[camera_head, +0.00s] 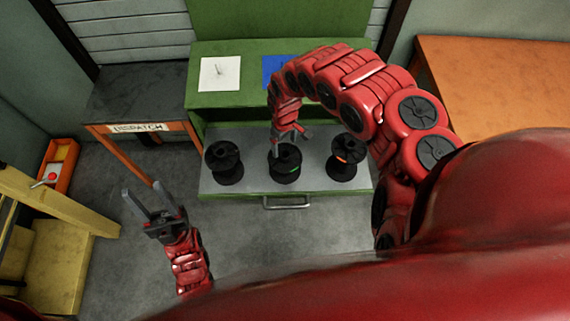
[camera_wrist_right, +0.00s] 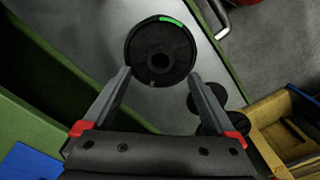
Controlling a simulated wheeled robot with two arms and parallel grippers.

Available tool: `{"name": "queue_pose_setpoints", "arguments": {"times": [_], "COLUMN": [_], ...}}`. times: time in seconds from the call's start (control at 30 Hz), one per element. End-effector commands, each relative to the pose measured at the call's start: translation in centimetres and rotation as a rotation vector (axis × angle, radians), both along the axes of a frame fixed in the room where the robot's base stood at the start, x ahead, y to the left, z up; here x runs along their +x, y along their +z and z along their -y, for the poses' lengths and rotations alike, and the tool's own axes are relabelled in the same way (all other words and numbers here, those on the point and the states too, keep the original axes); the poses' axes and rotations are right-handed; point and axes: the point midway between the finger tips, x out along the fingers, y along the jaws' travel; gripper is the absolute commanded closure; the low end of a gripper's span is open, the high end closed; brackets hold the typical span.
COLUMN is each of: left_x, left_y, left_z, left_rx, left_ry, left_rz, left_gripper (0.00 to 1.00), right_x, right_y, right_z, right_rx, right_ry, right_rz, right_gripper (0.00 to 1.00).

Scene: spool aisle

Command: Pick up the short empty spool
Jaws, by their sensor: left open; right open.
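Three black spools stand upright in a row in the open drawer: a left one (camera_head: 223,160), a middle one with a green mark (camera_head: 287,171) and a right one with an orange mark (camera_head: 344,158). I cannot tell surely which is short and empty. My right gripper (camera_head: 290,139) is open, pointing down over the middle spool and hiding part of it. In the right wrist view the green-marked spool (camera_wrist_right: 160,58) lies just beyond the open fingertips (camera_wrist_right: 159,77), not gripped. My left gripper (camera_head: 151,192) is open and empty, out to the left of the drawer.
The grey drawer (camera_head: 255,138) has a front handle (camera_head: 286,204) and sits under a green bench (camera_head: 225,105) with white and blue squares. A dispatch table (camera_head: 140,95) stands left, an orange table (camera_head: 500,80) right, a yellow wooden structure (camera_head: 60,260) lower left. Floor before the drawer is clear.

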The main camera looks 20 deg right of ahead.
Motion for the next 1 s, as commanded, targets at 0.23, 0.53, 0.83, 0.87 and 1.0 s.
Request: {"name": "queue_pose_setpoints", "arguments": {"times": [0.23, 0.53, 0.83, 0.87, 1.0], "left_x": [0.0, 0.0, 0.0, 0.0, 0.0], "left_y": [0.3, 1.2, 1.3, 1.3, 1.3], "left_z": [0.0, 0.0, 0.0, 0.0, 0.0], "left_rx": [0.000, 0.000, 0.000, 0.000, 0.000], "left_ry": [0.000, 0.000, 0.000, 0.000, 0.000], "left_rz": [0.000, 0.000, 0.000, 0.000, 0.000], "left_gripper": [0.50, 0.50, 0.50, 0.50, 0.50], "right_x": [0.0, -0.2, -0.1, -0.1, -0.1], "right_y": [-1.3, -4.6, -5.6, -5.6, -5.5], "right_z": [-0.1, -0.1, 0.1, 0.1, 0.1], "right_rx": [0.002, 0.004, -0.001, -0.001, -0.001], "right_ry": [0.000, 0.000, -0.001, -0.001, -0.001], "right_rz": [0.001, 0.000, 0.003, 0.003, 0.003], "right_gripper": [0.08, 0.08, 0.08, 0.08, 0.19]}}
